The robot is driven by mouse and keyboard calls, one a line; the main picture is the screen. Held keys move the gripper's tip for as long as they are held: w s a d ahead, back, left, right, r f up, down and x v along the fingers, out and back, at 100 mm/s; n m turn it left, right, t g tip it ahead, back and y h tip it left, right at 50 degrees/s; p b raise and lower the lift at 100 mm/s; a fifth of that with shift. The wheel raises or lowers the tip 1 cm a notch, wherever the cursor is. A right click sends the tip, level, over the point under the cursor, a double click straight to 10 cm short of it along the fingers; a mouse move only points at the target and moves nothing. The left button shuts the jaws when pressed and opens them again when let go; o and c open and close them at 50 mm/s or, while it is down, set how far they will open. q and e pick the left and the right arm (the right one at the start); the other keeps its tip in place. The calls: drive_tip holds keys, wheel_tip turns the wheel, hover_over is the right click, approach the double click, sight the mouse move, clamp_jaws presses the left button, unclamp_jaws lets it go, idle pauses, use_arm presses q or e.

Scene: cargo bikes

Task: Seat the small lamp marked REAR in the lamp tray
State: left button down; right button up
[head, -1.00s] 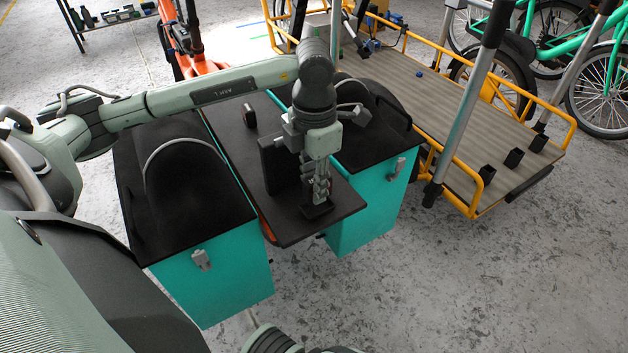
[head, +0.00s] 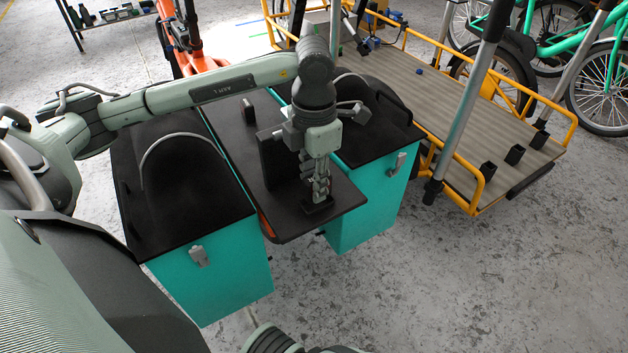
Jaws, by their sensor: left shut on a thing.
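My left gripper (head: 318,190) points straight down over the front end of a black rack deck (head: 285,222) between two teal boxes. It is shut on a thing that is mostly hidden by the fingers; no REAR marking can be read. A small flat black square piece (head: 317,208) lies on the deck right at the fingertips, and it looks like the lamp tray. I cannot tell whether the held thing touches it. My right gripper is not in view.
Teal boxes with black lids stand left (head: 208,278) and right (head: 365,208) of the deck. A black upright panel (head: 268,160) and a small black upright piece (head: 249,113) stand on the deck. A yellow-railed cargo platform (head: 440,110) is at the right.

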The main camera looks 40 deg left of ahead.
use_arm(q)
drive_tip(key=shift+f+b, duration=1.05)
drive_tip(key=shift+f, duration=0.15)
drive_tip(key=c, duration=1.3)
unclamp_jaws()
drive_tip(key=shift+o, duration=0.2)
drive_tip(key=shift+r, duration=0.1)
